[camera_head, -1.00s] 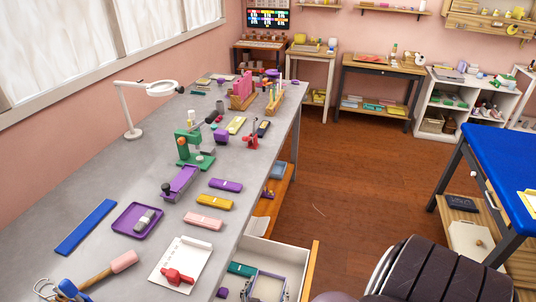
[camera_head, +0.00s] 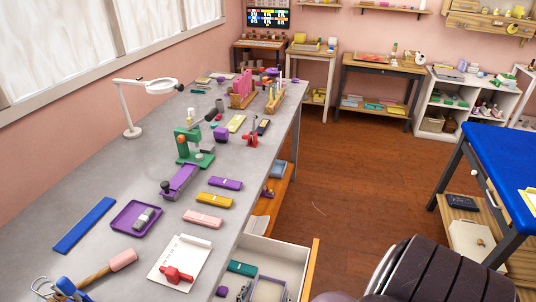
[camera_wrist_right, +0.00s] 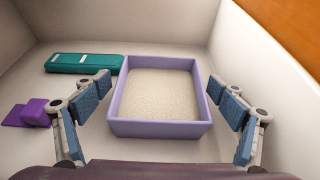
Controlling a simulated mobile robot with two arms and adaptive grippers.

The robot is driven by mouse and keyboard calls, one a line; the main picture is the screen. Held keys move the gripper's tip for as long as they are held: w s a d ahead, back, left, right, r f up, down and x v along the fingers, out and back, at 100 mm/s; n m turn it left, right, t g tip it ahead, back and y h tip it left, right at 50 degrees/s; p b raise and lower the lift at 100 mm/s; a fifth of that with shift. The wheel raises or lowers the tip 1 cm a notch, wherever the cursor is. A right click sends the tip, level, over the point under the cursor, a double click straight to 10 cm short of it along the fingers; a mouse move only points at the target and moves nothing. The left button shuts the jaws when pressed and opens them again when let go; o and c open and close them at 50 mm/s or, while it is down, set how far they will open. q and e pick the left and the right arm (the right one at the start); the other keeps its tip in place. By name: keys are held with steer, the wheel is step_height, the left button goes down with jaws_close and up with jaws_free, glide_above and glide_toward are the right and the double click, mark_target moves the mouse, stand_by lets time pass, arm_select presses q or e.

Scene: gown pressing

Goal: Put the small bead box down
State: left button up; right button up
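The small bead box (camera_wrist_right: 160,129) is a light purple, open-topped tray full of pale beads. It appears to sit level on the floor of the open white drawer (camera_wrist_right: 195,28). In the head view the box (camera_head: 268,290) shows at the bottom edge, partly cut off. My right gripper (camera_wrist_right: 165,95) is open, with one finger on each side of the box and a small gap on both sides.
A teal case (camera_wrist_right: 84,63) and a dark purple item (camera_wrist_right: 30,113) lie left of the box in the drawer. The drawer walls stand close around. The grey worktop (camera_head: 105,185) beside it holds several tools and cases.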

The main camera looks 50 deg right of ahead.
steer(key=shift+r, duration=0.1)
steer(key=shift+r, duration=0.2)
steer(key=b+v, duration=0.1)
steer(key=v, duration=0.9)
steer(key=shift+s+a, duration=0.25)
steer(key=shift+a, duration=0.15)
steer(key=shift+s+a+r, duration=0.25)
steer(key=shift+a, duration=0.2)
